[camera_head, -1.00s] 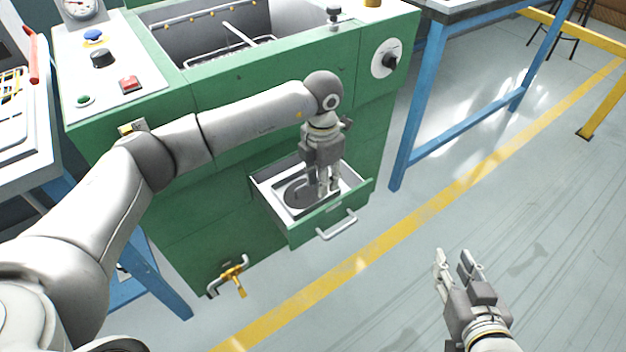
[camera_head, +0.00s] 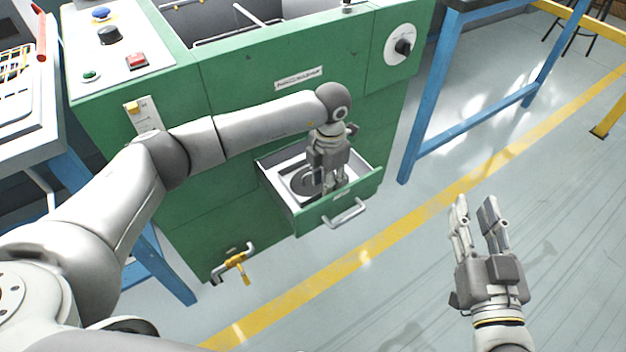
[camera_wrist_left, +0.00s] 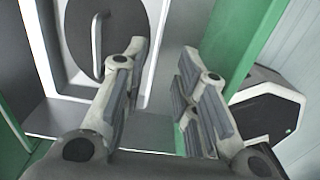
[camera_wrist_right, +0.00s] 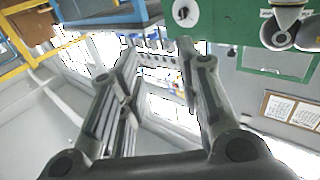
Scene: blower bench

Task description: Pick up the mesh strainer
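The mesh strainer (camera_head: 303,181) is a dark round piece lying in the open drawer (camera_head: 290,205) of the green machine. In the left wrist view the strainer (camera_wrist_left: 85,40) shows as a grey disc with a raised curved handle, in a pale recess. My left gripper (camera_head: 333,190) points down into the drawer, at the right of the strainer. In the left wrist view its fingers (camera_wrist_left: 160,85) are apart with nothing between them. My right gripper (camera_head: 473,205) is open and empty over the floor at the right, clear of the machine.
The green machine (camera_head: 230,95) has a drawer handle (camera_head: 345,213) at the front and a yellow valve (camera_head: 238,262) low down. A blue-legged table (camera_head: 425,110) stands at the right. The floor in front is clear, with a yellow line (camera_head: 300,298).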

